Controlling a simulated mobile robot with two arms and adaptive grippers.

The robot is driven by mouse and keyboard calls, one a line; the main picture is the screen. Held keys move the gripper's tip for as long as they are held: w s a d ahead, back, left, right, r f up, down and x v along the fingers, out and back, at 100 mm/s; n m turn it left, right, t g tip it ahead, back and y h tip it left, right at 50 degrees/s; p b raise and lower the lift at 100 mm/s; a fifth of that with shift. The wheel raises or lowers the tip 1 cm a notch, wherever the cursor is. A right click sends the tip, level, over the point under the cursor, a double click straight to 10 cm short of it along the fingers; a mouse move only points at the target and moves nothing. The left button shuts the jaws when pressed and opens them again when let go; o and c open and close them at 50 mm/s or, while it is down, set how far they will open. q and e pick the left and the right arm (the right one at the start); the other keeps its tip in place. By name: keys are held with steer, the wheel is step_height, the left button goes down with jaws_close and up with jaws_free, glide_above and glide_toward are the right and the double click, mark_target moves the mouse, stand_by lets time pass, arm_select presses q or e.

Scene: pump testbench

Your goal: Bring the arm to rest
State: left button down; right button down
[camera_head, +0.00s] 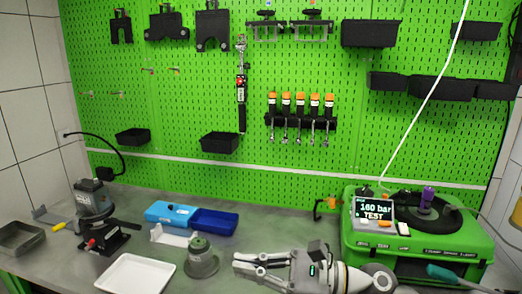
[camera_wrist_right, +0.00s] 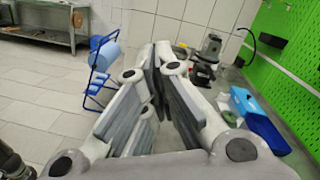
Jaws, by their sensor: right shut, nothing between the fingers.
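My right gripper (camera_head: 240,266) reaches in from the lower right in the head view and points left, above the front part of the bench. Its fingers are shut with nothing between them. In the right wrist view the two grey fingers (camera_wrist_right: 156,60) come together at their tips. The gripper is in front of the green pump test unit (camera_head: 370,250), whose display reads "160 bar TEST". A small grey-green round part (camera_head: 201,262) stands just left of the fingertips, apart from them in the picture. My left gripper is not in view.
On the bench (camera_head: 150,220) stand a white tray (camera_head: 136,275), blue bins (camera_head: 190,217), a grey pump part (camera_head: 93,200), a black fixture (camera_head: 104,240) and a metal tray (camera_head: 20,238). A green pegboard (camera_head: 190,100) with tools rises behind. The wrist view shows open floor (camera_wrist_right: 50,110) at left.

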steer(key=w+d+r+m+t+h, duration=0.1)
steer(key=w+d+m+t+h, duration=0.25)
steer(key=m+t, duration=0.7)
steer(key=w+d+r+m+t+h, duration=0.15)
steer(key=d+m+t, duration=0.35)
steer(key=m, duration=1)
steer(key=s+d+f+m+g+h, duration=0.2)
steer(key=d+f+m+h, duration=0.45)
steer(key=f+m, duration=0.35)
steer(key=s+d+f+m+g+h, duration=0.2)
steer(key=d+f+m+h, duration=0.3)
steer(key=f+m+h, duration=0.35)
steer(key=s+d+f+m+g+y, duration=0.1)
steer(key=s+f+m+g, duration=0.6)
steer(key=s, duration=0.4)
steer(key=s+d+f+m+g+y, duration=0.15)
steer(key=s+f+m+g, duration=0.25)
steer(key=s+f, duration=0.7)
step_height(320, 180, down, 24)
steer(key=s+g, duration=0.1)
steer(key=s, duration=0.1)
steer(key=s+d+f+g+h, duration=0.1)
steer(key=s+d+f, duration=0.2)
steer(key=s+f, duration=1.3)
steer(key=shift+s+d+f, duration=0.15)
steer(key=shift+s+f, duration=0.1)
steer(key=shift+s, duration=0.2)
steer(key=c, duration=2.2)
jaws_free()
steer(key=shift+g, duration=0.25)
